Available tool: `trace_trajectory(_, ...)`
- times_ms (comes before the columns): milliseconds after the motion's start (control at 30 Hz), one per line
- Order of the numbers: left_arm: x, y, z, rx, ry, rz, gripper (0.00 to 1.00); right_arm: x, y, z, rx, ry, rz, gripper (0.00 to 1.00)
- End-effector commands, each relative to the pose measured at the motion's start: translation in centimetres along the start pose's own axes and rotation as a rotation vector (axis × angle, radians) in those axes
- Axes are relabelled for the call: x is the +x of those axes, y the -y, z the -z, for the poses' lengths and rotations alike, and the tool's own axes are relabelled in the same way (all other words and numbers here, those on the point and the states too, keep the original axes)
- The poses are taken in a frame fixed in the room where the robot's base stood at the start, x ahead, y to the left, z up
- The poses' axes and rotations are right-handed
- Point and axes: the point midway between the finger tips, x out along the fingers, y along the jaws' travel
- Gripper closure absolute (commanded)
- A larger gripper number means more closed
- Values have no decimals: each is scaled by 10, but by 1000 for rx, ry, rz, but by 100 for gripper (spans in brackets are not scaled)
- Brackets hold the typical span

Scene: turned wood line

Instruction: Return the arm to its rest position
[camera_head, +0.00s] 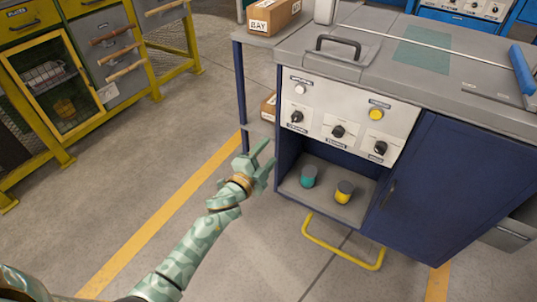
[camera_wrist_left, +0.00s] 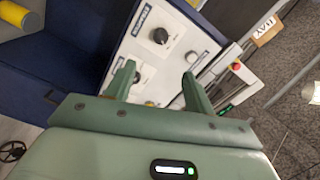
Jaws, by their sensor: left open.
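My left gripper (camera_head: 262,160) is pale green and stands in front of the blue machine cabinet (camera_head: 420,200), just left of its open compartment. In the left wrist view its two fingers (camera_wrist_left: 158,88) are apart with nothing between them. Behind them is the white control panel (camera_wrist_left: 130,45) with dark knobs. My left arm reaches in from the lower left of the head view. My right gripper is in neither view.
A teal cylinder (camera_head: 309,176) and a yellow one (camera_head: 344,192) stand in the open compartment. A yellow bar handle (camera_head: 340,245) juts out below it. A cardboard box (camera_head: 274,15) sits on a side table. Yellow-framed drawers (camera_head: 118,45) stand at left, with clear floor between.

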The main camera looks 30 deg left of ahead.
Motion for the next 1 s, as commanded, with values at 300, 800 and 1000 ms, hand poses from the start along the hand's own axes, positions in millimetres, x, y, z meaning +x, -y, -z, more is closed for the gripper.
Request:
trace_trajectory(300,0,0,0,0,0,-1,46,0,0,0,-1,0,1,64)
trace_trajectory(800,-137,-143,-92,-335,616,-410,46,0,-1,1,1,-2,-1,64)
trace_trajectory(1000,-297,-233,-105,-394,874,-739,46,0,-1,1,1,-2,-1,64)
